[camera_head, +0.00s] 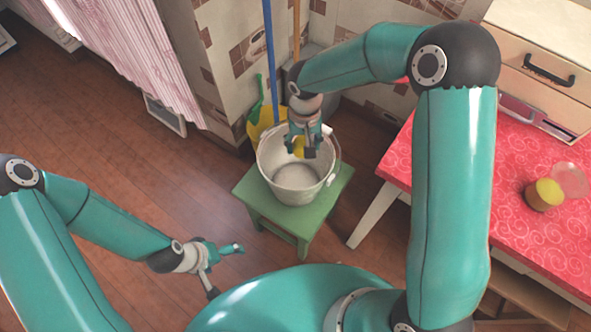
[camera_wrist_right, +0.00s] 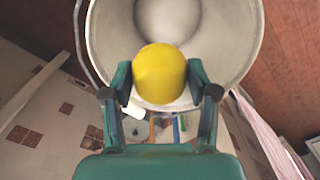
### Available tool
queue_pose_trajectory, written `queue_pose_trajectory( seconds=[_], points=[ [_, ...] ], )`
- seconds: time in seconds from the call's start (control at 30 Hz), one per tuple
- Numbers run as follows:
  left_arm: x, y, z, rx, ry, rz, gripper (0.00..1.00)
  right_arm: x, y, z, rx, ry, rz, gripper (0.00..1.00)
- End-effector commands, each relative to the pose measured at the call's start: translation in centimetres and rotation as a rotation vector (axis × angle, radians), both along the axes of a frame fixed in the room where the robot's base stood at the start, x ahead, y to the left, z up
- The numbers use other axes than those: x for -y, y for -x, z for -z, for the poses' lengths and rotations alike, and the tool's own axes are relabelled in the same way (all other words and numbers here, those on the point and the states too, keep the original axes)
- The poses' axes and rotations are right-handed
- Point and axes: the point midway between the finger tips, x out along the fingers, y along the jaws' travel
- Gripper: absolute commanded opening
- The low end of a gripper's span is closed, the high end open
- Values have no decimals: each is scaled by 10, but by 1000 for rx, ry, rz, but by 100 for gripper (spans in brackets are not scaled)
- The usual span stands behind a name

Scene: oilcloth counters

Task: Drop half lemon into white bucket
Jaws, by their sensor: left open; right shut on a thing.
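The white bucket (camera_head: 290,188) stands upright on a green stool (camera_head: 248,192) in the head view. My right gripper (camera_head: 302,150) is over the bucket's opening, near its far rim. It is shut on the yellow half lemon (camera_wrist_right: 160,74), which shows between the fingers in the right wrist view. The bucket (camera_wrist_right: 232,45) lies beyond the lemon there, with its pale inside visible. In the head view the lemon (camera_head: 298,146) is mostly hidden by the gripper. My left gripper (camera_head: 229,270) is open and empty, low at the lower left, away from the bucket.
Blue and tan poles and a yellow item (camera_head: 258,122) stand behind the bucket.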

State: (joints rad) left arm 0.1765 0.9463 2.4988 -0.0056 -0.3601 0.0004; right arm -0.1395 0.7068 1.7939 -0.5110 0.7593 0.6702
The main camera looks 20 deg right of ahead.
Motion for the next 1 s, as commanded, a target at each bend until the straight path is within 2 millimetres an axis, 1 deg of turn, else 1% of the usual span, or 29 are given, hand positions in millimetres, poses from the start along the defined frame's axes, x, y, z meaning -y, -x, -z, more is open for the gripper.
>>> queue_pose_trajectory(
  seconds=[0.03, 0.2, 0.33, 0.57, 0.6, 0.77, 1.0],
  points=[
    [0, 0, 8, 0, 0, 0, 100, 0, 0, 11, -1, 0, 0, 31],
    [0, 0, 17, 0, 0, 0, 100, 0, 0, 26, -1, 0, 0, 31],
    [0, 0, 19, 0, 0, 0, 100, 1, 0, 30, -1, 0, 0, 31],
    [0, 0, 19, 0, 0, 0, 100, 1, 0, 30, 0, 0, 1, 31],
    [0, 0, 19, 0, 0, 0, 100, 1, 0, 30, 0, 0, 1, 60],
    [0, 0, 19, 0, 0, 0, 100, 1, 0, 30, 0, 0, 1, 87],
    [0, 0, 19, 0, 0, 0, 100, 1, 0, 30, 0, 0, 1, 88]
  ],
)
